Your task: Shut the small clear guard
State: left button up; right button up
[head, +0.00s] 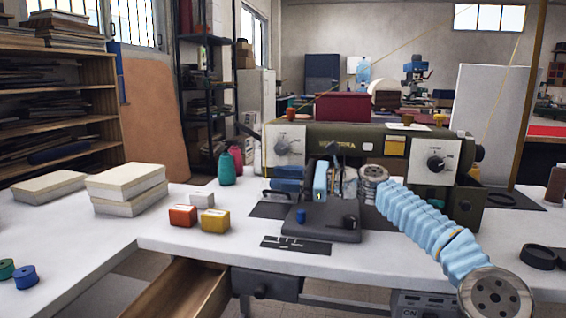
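The green sewing machine (385,139) stands on the white table, with its needle area around the middle of the picture. I cannot clearly make out the small clear guard; the needle area is small and partly covered by my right gripper. My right arm, in a pale blue pleated sleeve, comes in from the lower right. My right gripper (328,184) is at the needle area, just above the dark machine bed (318,225). Its fingertips are too small and crowded to show whether they are open or touching the guard. My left gripper is out of view.
On the white table (95,236), left of the machine, are an orange box (183,216), a yellow box (215,221) and stacked pale blocks (127,191). Dark rings (540,257) lie at the right. A wooden drawer (190,290) stands open below. The table's left part has free room.

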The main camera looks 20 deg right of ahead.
jog(key=s+a+r+b, duration=0.4)
jog(key=s+r, duration=0.5)
jog(key=s, duration=0.3)
jog(key=shift+s+a+r, duration=0.15)
jog(key=shift+s+a, duration=0.2)
jog(key=shift+a, duration=0.2)
